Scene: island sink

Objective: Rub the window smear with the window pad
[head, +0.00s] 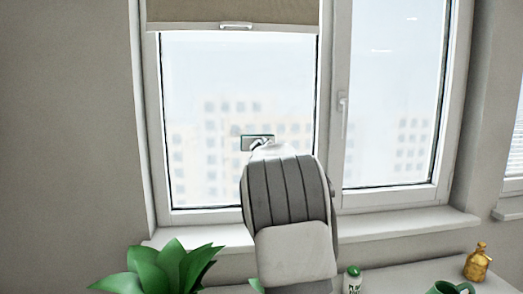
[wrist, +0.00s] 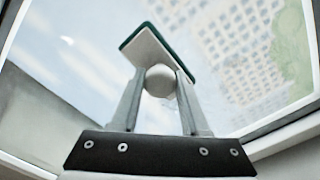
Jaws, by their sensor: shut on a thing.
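The window pad (head: 257,137) is a flat plate, white with a dark green edge, held up in front of the left window pane (head: 205,75). In the wrist view the pad (wrist: 152,42) has a round pale knob (wrist: 159,82) below it. My gripper (wrist: 160,90) is shut on this knob, one finger on each side. I cannot tell whether the pad touches the glass. No smear stands out clearly in the head view; a small whitish spot (wrist: 66,40) shows left of the pad in the wrist view, and I cannot tell if it is smear or reflection.
The window handle (head: 342,102) is on the right sash. Below are the sill (head: 400,223), a green plant (head: 165,268), a white-and-green container (head: 352,280), a golden bottle (head: 478,263) and a green mug (head: 450,288).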

